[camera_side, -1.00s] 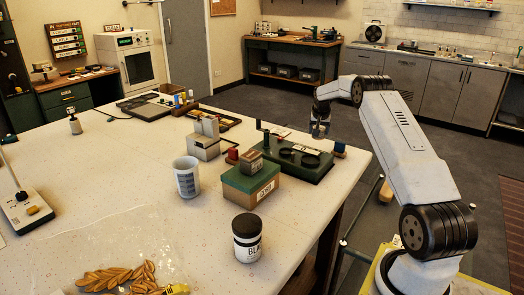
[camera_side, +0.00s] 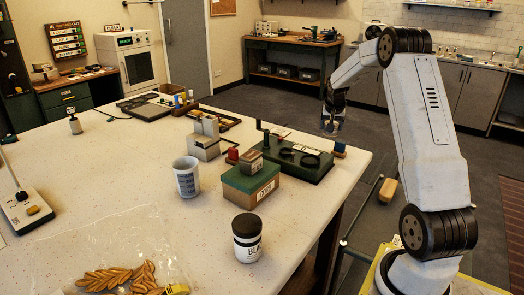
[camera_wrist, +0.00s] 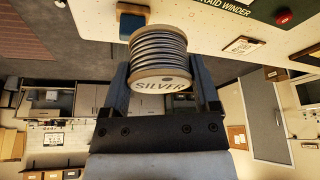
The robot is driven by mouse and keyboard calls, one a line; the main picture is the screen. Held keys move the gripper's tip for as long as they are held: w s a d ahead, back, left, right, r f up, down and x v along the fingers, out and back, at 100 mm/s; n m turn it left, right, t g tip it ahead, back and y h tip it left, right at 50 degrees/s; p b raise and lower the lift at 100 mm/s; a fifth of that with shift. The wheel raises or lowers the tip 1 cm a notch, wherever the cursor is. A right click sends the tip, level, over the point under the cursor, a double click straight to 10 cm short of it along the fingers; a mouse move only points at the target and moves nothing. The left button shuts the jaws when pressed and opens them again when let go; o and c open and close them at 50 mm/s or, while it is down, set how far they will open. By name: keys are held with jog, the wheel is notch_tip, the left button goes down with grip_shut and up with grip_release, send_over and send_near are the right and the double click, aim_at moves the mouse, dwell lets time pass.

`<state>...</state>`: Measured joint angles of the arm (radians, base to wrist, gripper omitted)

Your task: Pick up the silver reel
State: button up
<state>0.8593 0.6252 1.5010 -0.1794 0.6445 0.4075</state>
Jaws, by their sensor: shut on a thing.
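The silver reel (camera_wrist: 160,52), wound with grey cord and labelled SILVER on its flange, sits between the two fingers of my gripper (camera_wrist: 162,85) in the wrist view. The fingers are shut on its sides. In the side view my gripper (camera_side: 332,121) points down beyond the table's far right corner, higher than the tabletop, with the reel small and hard to make out there.
The green braid winder (camera_side: 310,172) stands near the table's right edge, with a blue block (camera_side: 340,148) at its corner. In front are a green-lidded box (camera_side: 251,181), a white cup (camera_side: 187,178) and a black-lidded jar (camera_side: 247,237). The table's left middle is mostly clear.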

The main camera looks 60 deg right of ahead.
jog(key=shift+s+a+r, duration=0.3)
jog(key=shift+s+a, duration=0.1)
jog(key=shift+s, duration=0.05)
dwell(0.5)
